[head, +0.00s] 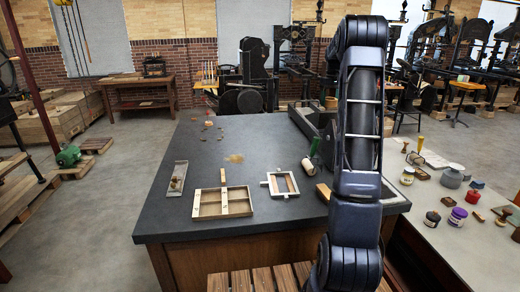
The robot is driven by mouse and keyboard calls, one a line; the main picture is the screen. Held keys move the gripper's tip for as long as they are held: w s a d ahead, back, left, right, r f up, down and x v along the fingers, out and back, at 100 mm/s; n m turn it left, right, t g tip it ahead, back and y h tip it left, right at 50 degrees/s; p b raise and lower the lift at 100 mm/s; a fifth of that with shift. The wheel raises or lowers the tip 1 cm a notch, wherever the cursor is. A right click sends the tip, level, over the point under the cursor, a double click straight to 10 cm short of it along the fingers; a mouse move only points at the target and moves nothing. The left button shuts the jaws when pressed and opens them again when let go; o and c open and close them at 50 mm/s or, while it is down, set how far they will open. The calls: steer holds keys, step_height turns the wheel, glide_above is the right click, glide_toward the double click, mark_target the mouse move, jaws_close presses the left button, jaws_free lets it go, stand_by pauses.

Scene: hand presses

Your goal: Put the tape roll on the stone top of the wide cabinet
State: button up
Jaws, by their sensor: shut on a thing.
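The wide cabinet has a dark grey stone top (262,148) with a wooden front (240,262) below it, and it fills the middle of the head view. My arm rises on the right side of the picture, in front of the cabinet, and covers part of the top's right side. My gripper is out of sight, so what it holds does not show. I cannot make out the tape roll anywhere in the picture.
On the top are a grey tray (177,178), a divided wooden tray (223,203), a small frame (281,174) and a green-handled roller (311,155). The top's back left is mostly clear, with small brown bits. A bench with jars (457,217) stands right.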

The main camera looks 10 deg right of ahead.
steer(key=w+a+n, duration=0.2)
steer(key=a, duration=0.6)
steer(key=w+a+n, duration=0.1)
steer(key=w+a, duration=0.1)
steer(key=a, duration=0.5)
steer(key=n, duration=0.4)
glide_above(269, 162)
step_height(269, 162, down, 31)
steer(key=shift+f, duration=0.1)
steer(key=o, duration=1)
